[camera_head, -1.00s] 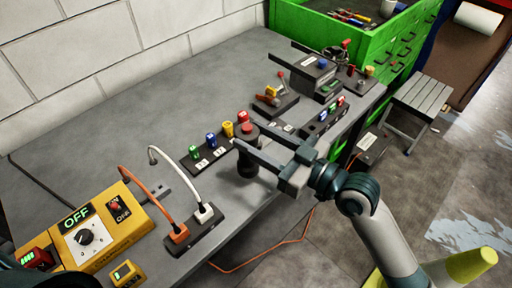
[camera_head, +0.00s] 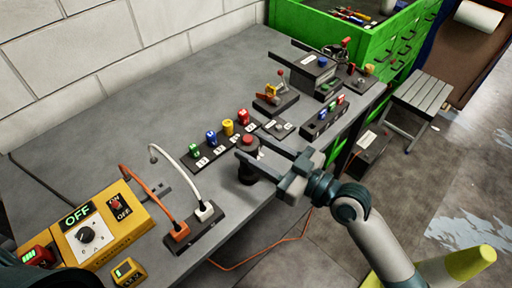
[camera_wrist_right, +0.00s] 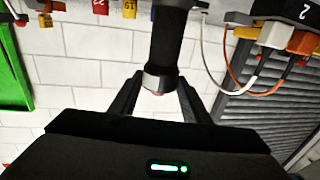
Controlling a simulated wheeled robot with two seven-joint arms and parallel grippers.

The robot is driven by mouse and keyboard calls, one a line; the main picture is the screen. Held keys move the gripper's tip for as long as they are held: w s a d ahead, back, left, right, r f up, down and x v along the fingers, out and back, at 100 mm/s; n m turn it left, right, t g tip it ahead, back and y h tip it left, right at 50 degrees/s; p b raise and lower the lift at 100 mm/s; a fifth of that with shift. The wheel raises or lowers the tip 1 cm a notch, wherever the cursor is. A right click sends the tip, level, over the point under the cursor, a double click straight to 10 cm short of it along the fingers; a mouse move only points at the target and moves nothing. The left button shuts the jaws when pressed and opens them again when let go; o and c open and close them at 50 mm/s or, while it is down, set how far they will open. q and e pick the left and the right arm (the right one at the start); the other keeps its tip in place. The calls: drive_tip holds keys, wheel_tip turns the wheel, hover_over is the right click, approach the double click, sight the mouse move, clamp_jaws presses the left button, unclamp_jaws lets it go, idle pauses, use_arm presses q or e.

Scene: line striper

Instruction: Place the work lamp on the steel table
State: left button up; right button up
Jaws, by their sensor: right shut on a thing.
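The work lamp (camera_head: 247,172), a short dark cylinder with a red top, is upright in the head view. My right gripper (camera_head: 262,154) reaches in from the lower right and is shut on it. In the right wrist view the lamp (camera_wrist_right: 165,50) shows as a black cylinder with a metallic, red-tipped end between the fingers. The grey steel table (camera_head: 120,125) runs along the wall. The lamp appears over its near side; I cannot tell whether its base touches the top. My left gripper is not in view.
A row of coloured blocks (camera_head: 228,128) on a black strip lies just behind the lamp. A power strip (camera_head: 195,228) and a yellow control box (camera_head: 100,232) are at the left. A green drawer cabinet (camera_head: 345,45) stands behind. Bare tabletop lies behind the blocks.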

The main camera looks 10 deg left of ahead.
drive_tip(key=o, duration=1.3)
drive_tip(key=shift+c, duration=0.2)
drive_tip(key=shift+r, duration=0.1)
drive_tip(key=shift+r+p, duration=0.15)
drive_tip(key=shift+p, duration=0.15)
drive_tip(key=shift+s+d+f, duration=0.1)
drive_tip(key=shift+d+f, duration=0.1)
drive_tip(key=shift+d, duration=0.1)
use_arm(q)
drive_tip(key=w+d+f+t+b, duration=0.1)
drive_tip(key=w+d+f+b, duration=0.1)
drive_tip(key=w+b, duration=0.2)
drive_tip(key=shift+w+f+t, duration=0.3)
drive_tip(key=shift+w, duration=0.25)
use_arm(e)
drive_tip(key=v, duration=1.1)
